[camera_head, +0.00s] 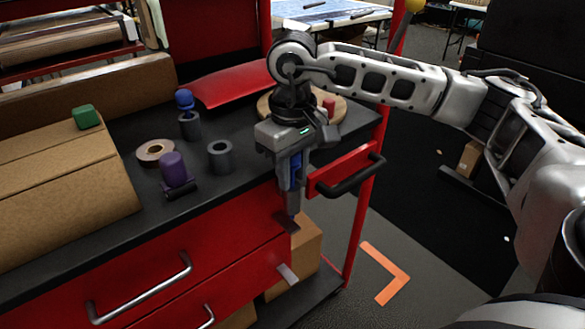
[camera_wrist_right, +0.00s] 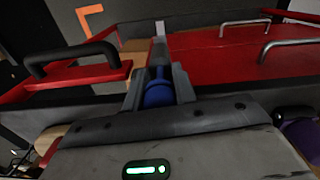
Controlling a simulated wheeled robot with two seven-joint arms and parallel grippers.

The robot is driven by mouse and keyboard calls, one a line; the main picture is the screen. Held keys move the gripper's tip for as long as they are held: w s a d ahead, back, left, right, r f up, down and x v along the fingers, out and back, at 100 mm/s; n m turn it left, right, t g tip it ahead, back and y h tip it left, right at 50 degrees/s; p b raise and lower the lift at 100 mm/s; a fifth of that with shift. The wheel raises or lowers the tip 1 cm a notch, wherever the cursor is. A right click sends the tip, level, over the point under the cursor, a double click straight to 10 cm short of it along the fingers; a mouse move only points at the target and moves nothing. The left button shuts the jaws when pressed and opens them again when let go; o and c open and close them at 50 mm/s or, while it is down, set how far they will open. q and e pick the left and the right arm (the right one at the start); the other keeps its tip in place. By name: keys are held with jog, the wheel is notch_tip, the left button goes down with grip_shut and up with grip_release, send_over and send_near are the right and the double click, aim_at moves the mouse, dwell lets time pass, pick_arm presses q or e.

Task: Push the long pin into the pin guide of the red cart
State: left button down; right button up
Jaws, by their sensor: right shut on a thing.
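The red cart (camera_head: 240,262) stands in front of me with a dark top. My right gripper (camera_head: 294,182) points down at the cart's front right corner, beside the black side handle. It is shut on the blue-headed long pin (camera_head: 296,168). In the right wrist view, the blue head (camera_wrist_right: 158,93) sits between the fingers (camera_wrist_right: 158,84), and a grey part lies beyond it. A dark bracket (camera_head: 287,223), perhaps the pin guide, is just below the fingers on the cart's front. Whether the pin is inside it I cannot tell. My left gripper is not in view.
A grey cylinder with a blue knob (camera_head: 186,103), a purple-topped piece (camera_head: 174,168), a tape roll (camera_head: 155,153) and a grey ring (camera_head: 220,156) stand on the cart top. A black handle (camera_head: 352,176) juts out right of the gripper. A cardboard box (camera_head: 305,250) sits below.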

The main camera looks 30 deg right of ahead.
pick_arm(q)
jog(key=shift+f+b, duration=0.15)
jog(key=shift+b, duration=0.15)
pick_arm(e)
jog(key=shift+f, duration=0.4)
jog(key=o, duration=1)
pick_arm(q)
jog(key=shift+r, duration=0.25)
pick_arm(e)
jog(key=shift+r, duration=0.1)
notch_tip(320, 180, up, 15)
jog(key=shift+f+p, duration=0.15)
jog(key=shift+p, duration=1.05)
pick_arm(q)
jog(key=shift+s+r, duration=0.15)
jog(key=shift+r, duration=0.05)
pick_arm(e)
jog(key=shift+r, duration=0.6)
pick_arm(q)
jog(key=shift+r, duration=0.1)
